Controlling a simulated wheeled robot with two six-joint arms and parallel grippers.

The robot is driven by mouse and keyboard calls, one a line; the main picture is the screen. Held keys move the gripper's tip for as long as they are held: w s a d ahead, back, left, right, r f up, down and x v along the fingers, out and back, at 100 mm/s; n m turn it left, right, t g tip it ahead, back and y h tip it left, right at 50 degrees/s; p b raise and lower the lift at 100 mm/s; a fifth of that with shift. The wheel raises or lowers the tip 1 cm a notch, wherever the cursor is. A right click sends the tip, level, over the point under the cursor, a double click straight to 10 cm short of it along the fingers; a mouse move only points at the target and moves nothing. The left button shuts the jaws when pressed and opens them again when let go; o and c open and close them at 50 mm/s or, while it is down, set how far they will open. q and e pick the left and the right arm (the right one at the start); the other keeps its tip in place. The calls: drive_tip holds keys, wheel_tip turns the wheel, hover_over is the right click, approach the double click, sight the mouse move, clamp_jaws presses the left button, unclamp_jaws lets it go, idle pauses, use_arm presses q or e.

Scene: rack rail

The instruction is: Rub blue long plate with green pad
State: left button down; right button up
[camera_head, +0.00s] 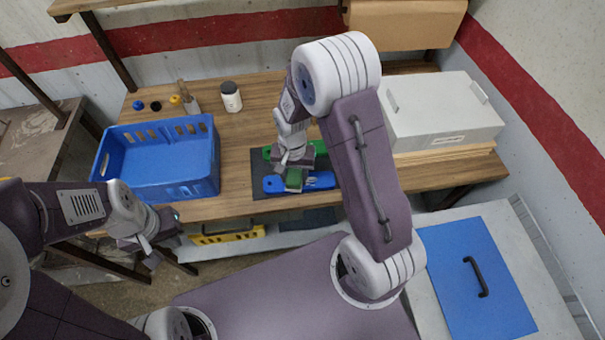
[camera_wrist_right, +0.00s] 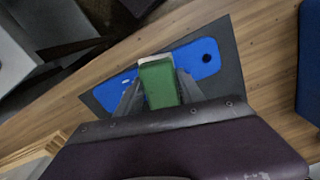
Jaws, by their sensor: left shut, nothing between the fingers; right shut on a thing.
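The blue long plate (camera_head: 320,181) lies on a dark mat on the wooden table. It also shows in the right wrist view (camera_wrist_right: 200,58), with a dark hole near one end. My right gripper (camera_head: 291,178) is shut on the green pad (camera_wrist_right: 158,84) and holds it over the middle of the plate. The pad shows as a small green block in the head view (camera_head: 294,180); I cannot tell whether it touches the plate. My left gripper (camera_head: 150,258) is shut and empty, in front of the table's left part, below the blue crate.
A blue crate (camera_head: 206,178) stands at the table's left. A green piece (camera_head: 318,147) lies on the mat (camera_head: 258,163) behind the plate. A white jar (camera_head: 231,97) stands at the back, and a grey box (camera_head: 440,115) at the right.

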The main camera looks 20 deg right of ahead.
sight(318, 182)
drive_tip(key=shift+a, duration=0.2)
drive_tip(key=shift+r+p, duration=0.1)
drive_tip(key=shift+p, duration=0.2)
drive_tip(key=shift+d, duration=0.15)
drive_tip(key=shift+s+d+f, duration=0.1)
drive_tip(key=shift+s+d, duration=0.25)
drive_tip(key=shift+d, duration=0.45)
drive_tip(key=shift+s+d+f, duration=0.1)
drive_tip(key=shift+s+d, duration=0.2)
drive_tip(key=shift+d, duration=0.45)
drive_tip(key=shift+s+d+p, duration=0.15)
drive_tip(key=shift+s+d, duration=0.15)
drive_tip(key=shift+d, duration=0.65)
drive_tip(key=shift+s+d+p, duration=0.15)
drive_tip(key=shift+s+d, duration=0.1)
drive_tip(key=shift+d, duration=0.65)
drive_tip(key=shift+r, duration=0.1)
wheel_tip(318, 182, up, 6)
drive_tip(key=p, duration=0.5)
drive_tip(key=shift+w+p, duration=0.1)
drive_tip(key=shift+p, duration=0.2)
